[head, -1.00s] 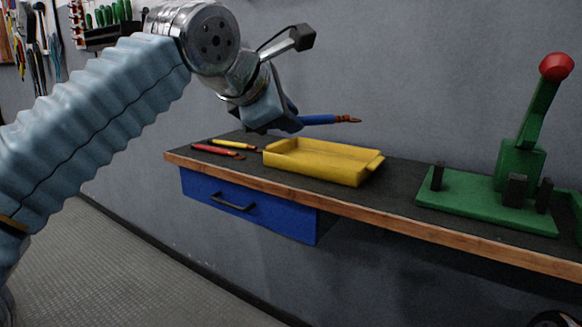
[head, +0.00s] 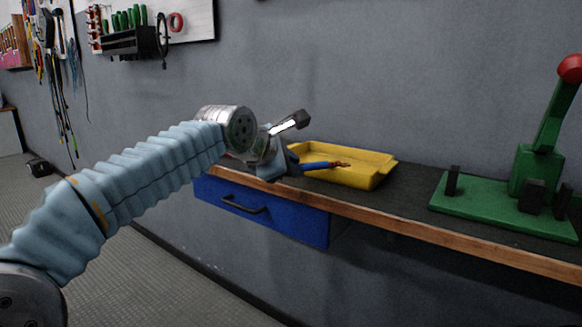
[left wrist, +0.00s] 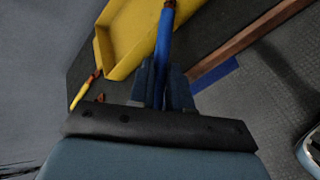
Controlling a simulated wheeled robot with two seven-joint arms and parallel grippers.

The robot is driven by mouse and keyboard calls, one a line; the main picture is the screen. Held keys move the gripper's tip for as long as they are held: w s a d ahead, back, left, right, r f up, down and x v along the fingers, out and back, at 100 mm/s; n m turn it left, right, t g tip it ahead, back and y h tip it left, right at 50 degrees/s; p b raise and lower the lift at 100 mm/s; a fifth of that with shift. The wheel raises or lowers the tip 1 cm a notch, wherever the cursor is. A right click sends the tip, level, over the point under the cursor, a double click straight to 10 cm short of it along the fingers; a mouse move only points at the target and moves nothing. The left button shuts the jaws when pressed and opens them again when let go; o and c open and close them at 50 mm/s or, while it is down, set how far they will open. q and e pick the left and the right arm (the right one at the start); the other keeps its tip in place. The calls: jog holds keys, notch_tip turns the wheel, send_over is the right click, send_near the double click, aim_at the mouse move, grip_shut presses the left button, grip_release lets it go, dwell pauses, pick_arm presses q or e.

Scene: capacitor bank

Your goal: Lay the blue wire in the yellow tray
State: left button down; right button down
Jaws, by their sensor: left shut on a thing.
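The blue wire (head: 318,165) with a copper-coloured end is held in my left gripper (head: 290,166), which is shut on it. In the head view the wire points right, in front of the yellow tray (head: 350,177) as seen from here. In the left wrist view the blue wire (left wrist: 164,42) stands out from between the fingers of my left gripper (left wrist: 163,80), and its tip overlaps the edge of the yellow tray (left wrist: 125,55). I cannot tell how high the wire is above the bench. My right gripper is not in view.
The tray sits on a dark bench with a wooden front edge (head: 430,236) and a blue drawer (head: 265,212). A green press (head: 510,195) with a red knob stands at the right. A yellow wire (left wrist: 84,90) lies beside the tray. Bench between tray and press is clear.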

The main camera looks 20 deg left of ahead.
pick_arm(q)
jog(key=c, duration=1.1)
grip_release()
jog(key=shift+o, duration=0.2)
